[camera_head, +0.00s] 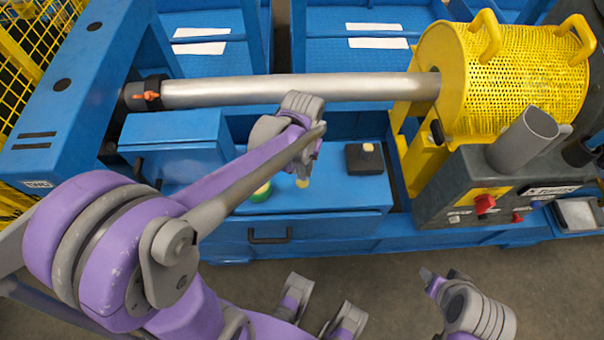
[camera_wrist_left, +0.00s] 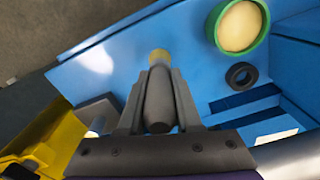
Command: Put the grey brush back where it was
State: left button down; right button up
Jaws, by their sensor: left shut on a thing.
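The grey brush (camera_wrist_left: 158,100) is upright between the two fingers of my left gripper (camera_wrist_left: 158,92), which is shut on its grey handle. Its tan tip (camera_wrist_left: 158,58) points away from the wrist, toward the blue bench top. In the head view my left gripper (camera_head: 303,170) hangs over the blue bench, and the brush's tip shows just below it. The fingers and wrist hide most of the brush there. I cannot tell whether the tip touches the bench.
A green-rimmed tin (camera_wrist_left: 238,27) with cream contents stands left of the brush; a black ring (camera_wrist_left: 241,75) lies near it. A dark block (camera_head: 366,160) with a pale top stands to the right. A silver shaft (camera_head: 300,88) runs behind; a yellow mesh guard (camera_head: 530,85) stands right.

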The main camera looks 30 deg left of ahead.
aim_at(302, 174)
pick_arm(q)
jog(key=shift+f, duration=1.6)
jog(key=shift+f+b, duration=0.15)
jog(key=shift+b, duration=0.2)
jog(key=c, duration=0.6)
grip_release()
